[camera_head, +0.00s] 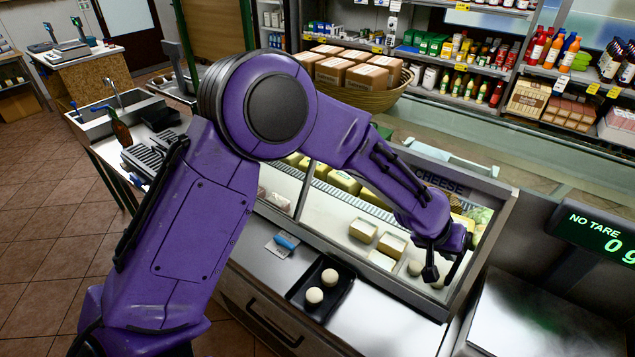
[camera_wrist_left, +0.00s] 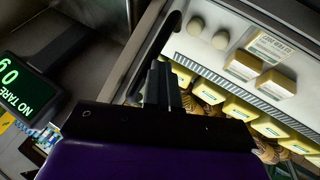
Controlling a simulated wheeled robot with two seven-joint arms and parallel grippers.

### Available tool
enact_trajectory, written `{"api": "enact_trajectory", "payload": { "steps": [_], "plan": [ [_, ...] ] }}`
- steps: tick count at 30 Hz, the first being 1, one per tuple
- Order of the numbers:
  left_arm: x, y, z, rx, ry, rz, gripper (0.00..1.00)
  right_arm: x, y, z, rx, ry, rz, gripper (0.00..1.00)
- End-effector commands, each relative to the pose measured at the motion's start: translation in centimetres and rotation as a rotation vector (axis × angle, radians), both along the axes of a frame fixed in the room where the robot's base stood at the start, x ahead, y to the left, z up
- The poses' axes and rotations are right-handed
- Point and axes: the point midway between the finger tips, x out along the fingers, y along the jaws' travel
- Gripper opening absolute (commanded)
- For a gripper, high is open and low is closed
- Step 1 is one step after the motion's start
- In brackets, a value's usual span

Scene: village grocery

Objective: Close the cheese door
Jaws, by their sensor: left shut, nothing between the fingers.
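The cheese case (camera_head: 452,184), marked CHEESE, stands across the middle of the head view, with cheese blocks (camera_head: 392,244) and round cheeses inside. Its glazed cheese door has a grey frame (camera_head: 476,268) on the right; whether it is fully shut I cannot tell. My left gripper (camera_head: 441,272) is at the case's right end, in front of this frame, shut and empty. In the left wrist view the gripper (camera_wrist_left: 160,85) points at the grey frame, close to a long dark slot-like handle (camera_wrist_left: 158,48). Contact is unclear. My right gripper is not in view.
A black tray (camera_head: 341,297) with two round white cheeses sits on the counter before the case. A basket (camera_head: 372,100) of wrapped blocks stands above and behind. A scale with a NO TARE display (camera_head: 600,236) and metal plate (camera_head: 540,318) is close on the right.

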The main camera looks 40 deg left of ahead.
Motion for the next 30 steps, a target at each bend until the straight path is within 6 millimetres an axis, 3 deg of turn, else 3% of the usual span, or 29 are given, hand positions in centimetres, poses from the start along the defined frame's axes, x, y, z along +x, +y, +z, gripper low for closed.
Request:
{"api": "enact_trajectory", "payload": {
  "steps": [18,24,26,30],
  "plan": [
    [-0.1,-0.1,0.2,-0.004,0.001,-0.006,0.0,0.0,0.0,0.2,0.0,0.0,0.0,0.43],
    [-0.5,3.5,0.9,-0.008,0.003,-0.012,0.0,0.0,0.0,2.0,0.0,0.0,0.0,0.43],
    [-1.1,4.0,1.9,-0.006,-0.008,-0.016,0.0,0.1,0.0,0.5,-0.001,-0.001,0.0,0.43],
    [-2.8,5.5,5.0,-0.005,-0.008,-0.018,0.0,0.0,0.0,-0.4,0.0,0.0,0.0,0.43]
  ]
}}
